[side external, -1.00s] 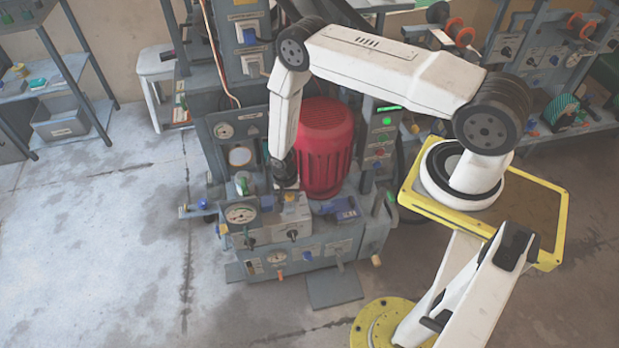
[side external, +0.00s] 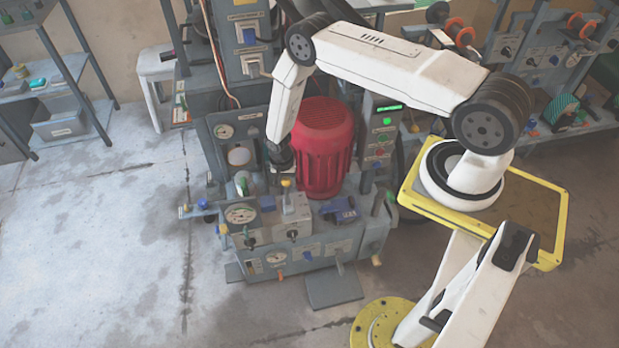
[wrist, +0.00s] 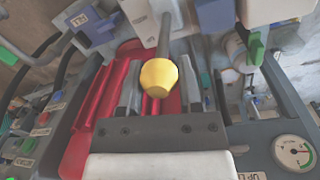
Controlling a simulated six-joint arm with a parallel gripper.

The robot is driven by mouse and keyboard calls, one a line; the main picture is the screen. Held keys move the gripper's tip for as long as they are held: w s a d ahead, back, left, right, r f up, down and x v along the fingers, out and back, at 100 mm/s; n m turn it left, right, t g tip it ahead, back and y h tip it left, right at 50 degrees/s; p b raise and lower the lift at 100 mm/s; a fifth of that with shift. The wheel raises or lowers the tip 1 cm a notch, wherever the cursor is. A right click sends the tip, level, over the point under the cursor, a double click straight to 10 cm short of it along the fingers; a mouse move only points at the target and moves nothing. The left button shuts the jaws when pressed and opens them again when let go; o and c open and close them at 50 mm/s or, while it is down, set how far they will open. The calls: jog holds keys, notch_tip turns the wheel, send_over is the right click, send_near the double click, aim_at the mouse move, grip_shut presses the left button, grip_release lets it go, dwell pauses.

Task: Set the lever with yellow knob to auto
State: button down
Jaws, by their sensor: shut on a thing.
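The lever with the yellow knob (side external: 286,183) stands on the grey block on top of the press bench. In the wrist view, the knob (wrist: 159,77) shows large at the middle, with its dark stem running up toward the top of the picture. My gripper (side external: 282,164) is just behind and above the knob in the side view. In the wrist view, my gripper's two grey fingers (wrist: 161,88) lie on either side of the knob and are shut on it. Finger contact is partly hidden by the knob. I cannot read an auto mark.
A red ribbed motor housing (side external: 322,150) stands right behind the lever. A blue block (side external: 338,209) lies to its right and a round gauge (side external: 241,214) to its left. Open floor lies at the left.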

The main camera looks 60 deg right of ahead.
jog(key=shift+w, duration=0.25)
jog(key=c, duration=0.5)
grip_release()
jog(key=shift+c, duration=0.2)
jog(key=shift+o, duration=1.3)
jog(key=shift+s, duration=0.1)
jog(key=shift+r, duration=0.15)
jog(key=shift+w+a+r, duration=0.1)
jog(key=shift+r, duration=1.8)
jog(key=shift+w+a+r, duration=0.1)
jog(key=shift+r, duration=1.8)
jog(key=shift+r, duration=0.1)
